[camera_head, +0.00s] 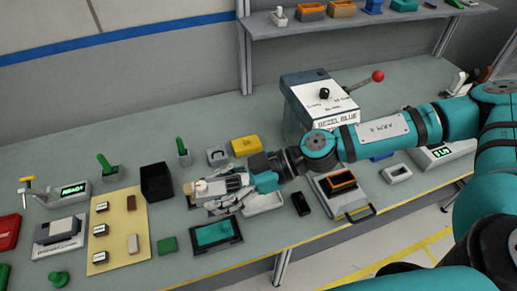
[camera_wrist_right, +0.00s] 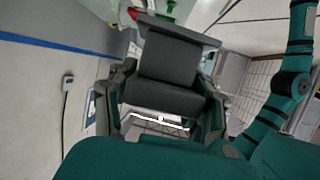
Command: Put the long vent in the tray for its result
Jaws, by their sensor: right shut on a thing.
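My right gripper (camera_head: 197,188) reaches leftward low over the middle of the workbench. Its jaws are closed on a small pale piece (camera_head: 202,186), mostly covered by the fingers; I cannot tell its full shape or whether it is the long vent. An open black bin (camera_head: 157,182) stands just left of the fingertips. A dark tray with a teal surface (camera_head: 217,235) lies at the front edge. My left gripper is out of view.
A beige board (camera_head: 128,252) with small pieces and a device reading READY (camera_head: 74,190) are at the left. A yellow block (camera_head: 245,146) and the BEZEL BLUE box (camera_head: 318,98) stand behind my right arm. A second display device (camera_head: 440,153) is at the right.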

